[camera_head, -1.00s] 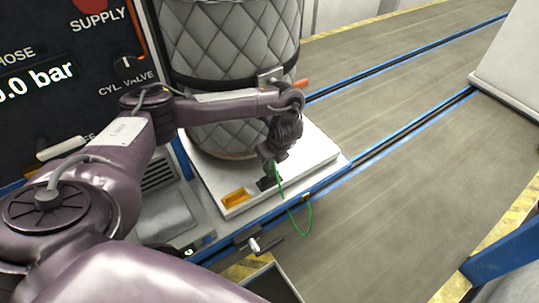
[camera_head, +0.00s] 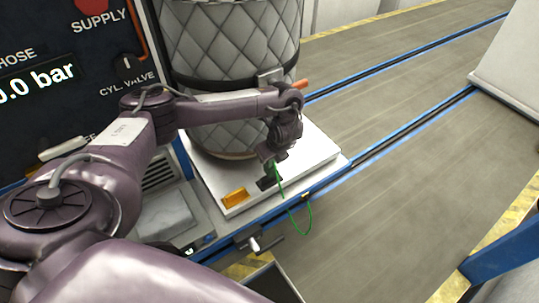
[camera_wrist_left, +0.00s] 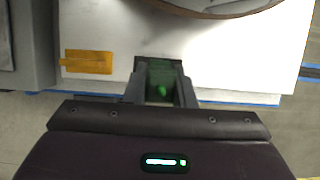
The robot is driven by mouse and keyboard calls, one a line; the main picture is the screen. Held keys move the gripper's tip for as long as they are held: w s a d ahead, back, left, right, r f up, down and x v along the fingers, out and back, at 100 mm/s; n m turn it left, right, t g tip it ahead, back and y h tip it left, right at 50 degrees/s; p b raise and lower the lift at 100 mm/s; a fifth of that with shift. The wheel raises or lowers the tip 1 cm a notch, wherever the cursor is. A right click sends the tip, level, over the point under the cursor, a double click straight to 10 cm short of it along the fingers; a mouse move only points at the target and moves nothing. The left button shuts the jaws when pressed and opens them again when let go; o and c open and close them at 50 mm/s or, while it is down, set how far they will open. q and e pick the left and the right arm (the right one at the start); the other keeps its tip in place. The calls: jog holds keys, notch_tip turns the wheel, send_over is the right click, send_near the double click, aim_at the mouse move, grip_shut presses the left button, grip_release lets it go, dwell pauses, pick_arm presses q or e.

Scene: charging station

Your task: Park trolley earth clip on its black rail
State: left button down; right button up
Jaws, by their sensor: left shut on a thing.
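My left gripper (camera_head: 271,171) is low over the near edge of the white trolley deck (camera_head: 225,178), below the quilted cylinder. It is shut on the trolley earth clip, which shows as a green part (camera_wrist_left: 160,92) between the fingers in the left wrist view. A thin green cable (camera_head: 309,218) loops from it over the deck edge. A small black piece (camera_head: 266,184) is at the fingertips, against the deck; I cannot tell whether it is the rail or part of the clip. Most of the clip is hidden by the fingers. My right gripper is not in view.
The large quilted cylinder (camera_head: 228,60) stands on the deck close behind my arm. An orange block (camera_head: 235,198) sits on the deck left of the gripper. A dark control panel (camera_head: 60,85) stands at the left. Open floor (camera_head: 400,190) lies to the right.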

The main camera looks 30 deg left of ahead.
aim_at(270, 163)
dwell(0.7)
pick_arm(q)
jog(key=shift+f+b, duration=1.3)
jog(key=shift+f, duration=0.8)
jog(key=c, duration=1.1)
grip_release()
jog(key=shift+r, duration=0.15)
jog(key=shift+d+r, duration=0.15)
jog(key=shift+r, duration=0.15)
jog(key=p+v, duration=0.4)
jog(key=v, duration=0.3)
jog(key=shift+s, duration=0.1)
